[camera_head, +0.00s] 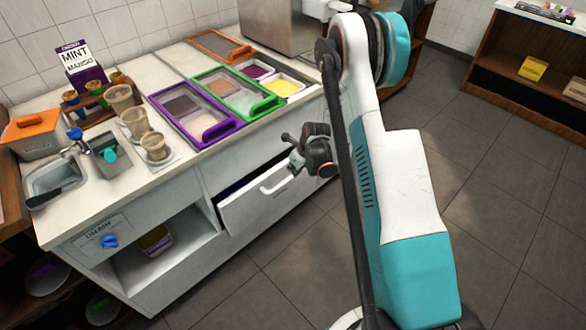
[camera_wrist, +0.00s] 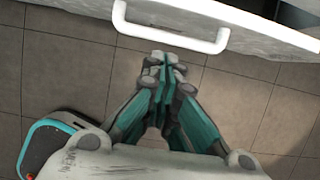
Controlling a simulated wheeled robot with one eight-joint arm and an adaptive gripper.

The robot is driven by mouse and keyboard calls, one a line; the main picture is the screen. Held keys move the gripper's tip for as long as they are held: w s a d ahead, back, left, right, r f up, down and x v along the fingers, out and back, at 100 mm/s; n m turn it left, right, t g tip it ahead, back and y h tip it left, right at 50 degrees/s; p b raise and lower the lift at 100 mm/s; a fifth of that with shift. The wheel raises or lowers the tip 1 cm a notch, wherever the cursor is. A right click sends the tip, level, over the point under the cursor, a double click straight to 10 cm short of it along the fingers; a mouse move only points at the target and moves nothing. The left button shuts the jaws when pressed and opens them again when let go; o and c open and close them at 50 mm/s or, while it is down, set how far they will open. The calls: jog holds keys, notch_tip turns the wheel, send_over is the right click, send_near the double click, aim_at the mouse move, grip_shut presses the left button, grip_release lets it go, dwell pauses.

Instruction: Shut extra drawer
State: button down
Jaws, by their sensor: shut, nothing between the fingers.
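The white drawer (camera_head: 262,204) in the counter front is partly open, with a dark gap showing behind its front at the left. Its white bar handle (camera_head: 280,184) sticks out from the front. In the wrist view the handle (camera_wrist: 170,38) runs across the top, just beyond my fingertips. My gripper (camera_wrist: 163,62) is shut and empty, close to the handle; I cannot tell whether it touches. In the head view my gripper (camera_head: 294,150) is by the drawer's right end, and part of the arm hides what lies beyond it.
The counter (camera_head: 184,167) carries a purple-framed topping bin (camera_head: 205,135), a green-framed bin (camera_head: 262,107) and stacked cups (camera_head: 153,146). An open shelf (camera_head: 165,260) is below left. The tiled floor (camera_head: 270,280) before the drawer is clear. A wooden shelf unit (camera_head: 480,85) stands at the far right.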

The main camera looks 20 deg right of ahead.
aim_at(276, 172)
jog(key=shift+w+a+f+b, duration=0.4)
jog(key=shift+w+f+b, duration=0.35)
jog(key=shift+w+f, duration=0.5)
jog(key=shift+w+a+f+b, duration=0.4)
jog(key=shift+w+f+b, duration=0.5)
jog(key=shift+f, duration=0.5)
jog(key=shift+w+a+f+b, duration=0.4)
jog(key=shift+w+f+b, duration=0.2)
jog(key=shift+w+f, duration=0.7)
jog(key=shift+w+a, duration=0.25)
jog(key=shift+w, duration=0.35)
jog(key=shift+w+a, duration=0.2)
jog(key=shift+w, duration=0.4)
